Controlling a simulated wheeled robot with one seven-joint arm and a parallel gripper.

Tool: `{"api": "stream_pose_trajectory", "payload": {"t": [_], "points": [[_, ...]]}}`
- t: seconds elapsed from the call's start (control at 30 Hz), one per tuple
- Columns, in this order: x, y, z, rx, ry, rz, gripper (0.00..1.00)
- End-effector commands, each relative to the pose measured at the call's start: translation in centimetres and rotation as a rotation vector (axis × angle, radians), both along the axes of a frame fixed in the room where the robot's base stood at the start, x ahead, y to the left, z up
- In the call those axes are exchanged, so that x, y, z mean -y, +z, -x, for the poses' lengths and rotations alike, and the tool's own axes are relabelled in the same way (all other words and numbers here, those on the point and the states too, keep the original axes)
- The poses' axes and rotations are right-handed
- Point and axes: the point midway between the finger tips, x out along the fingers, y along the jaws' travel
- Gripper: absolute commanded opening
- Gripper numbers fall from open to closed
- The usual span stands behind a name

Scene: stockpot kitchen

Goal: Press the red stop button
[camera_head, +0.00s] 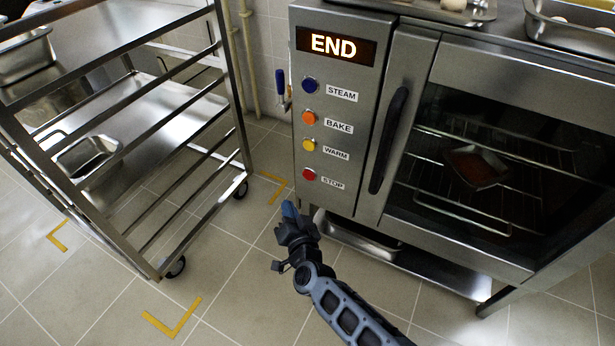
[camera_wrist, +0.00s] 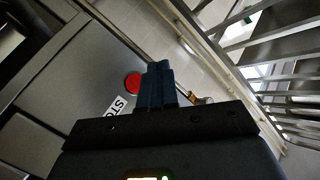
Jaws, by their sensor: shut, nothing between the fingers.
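The red stop button (camera_head: 309,174) is the lowest of the buttons on the steel oven's control panel (camera_head: 340,195), left of a STOP label (camera_head: 333,183). In the wrist view the red button (camera_wrist: 133,83) shows just left of my fingertips, with part of the label (camera_wrist: 117,106) below it. My gripper (camera_head: 290,212) is shut and empty, its blue fingertips just below and left of the button in the head view. In the wrist view the closed fingers (camera_wrist: 158,82) appear beside the button. I cannot tell whether they touch the panel. The display (camera_head: 335,45) reads END.
Blue STEAM (camera_head: 310,84), orange BAKE (camera_head: 309,117) and yellow WARM (camera_head: 309,145) buttons sit above. The oven door handle (camera_head: 388,140) is to the right. A wheeled steel rack (camera_head: 150,150) stands left, with floor between. A tray (camera_head: 365,240) sits low under the oven.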

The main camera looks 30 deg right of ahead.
Motion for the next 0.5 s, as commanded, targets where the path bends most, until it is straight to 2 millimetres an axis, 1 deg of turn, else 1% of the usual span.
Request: {"api": "stream_pose_trajectory", "payload": {"t": [0.17,0.5], "points": [[1.7,-0.4,-1.2,0.003,-0.003,0.0,0.0],[5.2,-0.2,-3.8,0.002,-0.002,0.0,0.0]]}}
